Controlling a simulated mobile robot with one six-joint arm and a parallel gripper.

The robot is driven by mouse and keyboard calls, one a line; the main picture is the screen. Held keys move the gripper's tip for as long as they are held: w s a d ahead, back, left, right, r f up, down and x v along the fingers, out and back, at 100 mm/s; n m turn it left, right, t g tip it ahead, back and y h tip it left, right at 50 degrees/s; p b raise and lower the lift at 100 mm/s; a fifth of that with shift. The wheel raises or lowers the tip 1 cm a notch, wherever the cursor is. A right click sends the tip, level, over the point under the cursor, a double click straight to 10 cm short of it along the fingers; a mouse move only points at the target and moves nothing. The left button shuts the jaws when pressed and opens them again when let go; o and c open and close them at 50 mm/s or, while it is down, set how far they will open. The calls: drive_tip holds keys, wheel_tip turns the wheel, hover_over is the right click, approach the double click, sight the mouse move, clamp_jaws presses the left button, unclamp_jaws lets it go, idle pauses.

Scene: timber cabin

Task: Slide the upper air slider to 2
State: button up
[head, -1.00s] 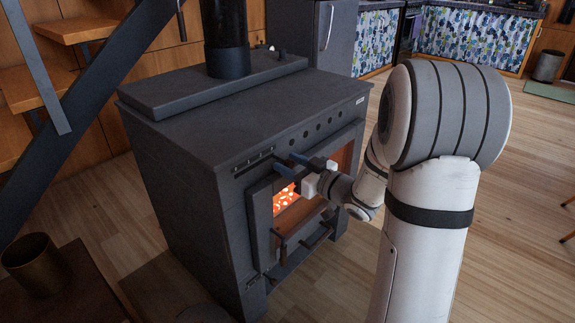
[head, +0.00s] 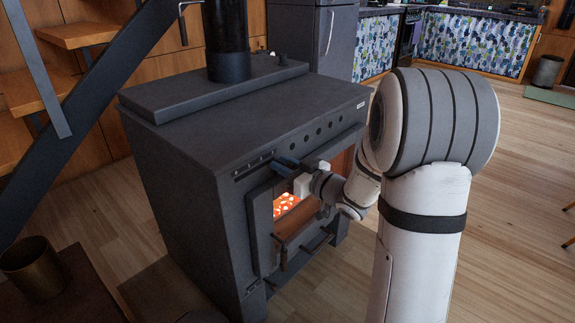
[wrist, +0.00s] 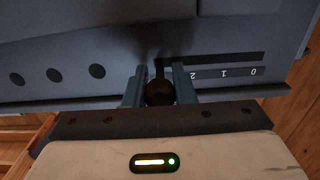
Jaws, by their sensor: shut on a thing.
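The upper air slider (wrist: 158,93) shows in the wrist view as a round dark knob with a short stem at the slot. My gripper (wrist: 157,84) is shut on this knob, one blue-grey finger on each side. The scale (wrist: 223,73) appears upside down, with 0, 1 and 2 running from right to left. The knob sits left of the 2, and any mark behind it is hidden. In the head view my gripper (head: 283,164) is at the stove's upper front, at the right end of the slot (head: 253,165); the knob is hidden there.
The black stove (head: 180,150) has a row of round holes (head: 318,130) right of the slot. Below is the glowing door window (head: 286,203) with a handle (head: 295,237). A flue pipe (head: 227,40) rises from its top. Open floor lies to the right.

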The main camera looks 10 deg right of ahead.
drive_tip(key=shift+d, duration=0.1)
clamp_jaws()
drive_tip(key=shift+a, duration=0.2)
drive_tip(key=s+a, duration=0.2)
drive_tip(key=a, duration=0.1)
drive_tip(key=shift+s, duration=0.2)
drive_tip(key=shift+w+d, duration=0.1)
drive_tip(key=o, duration=0.9)
unclamp_jaws()
drive_tip(key=p, duration=0.2)
approach(262, 165)
drive_tip(key=shift+v, duration=1.15)
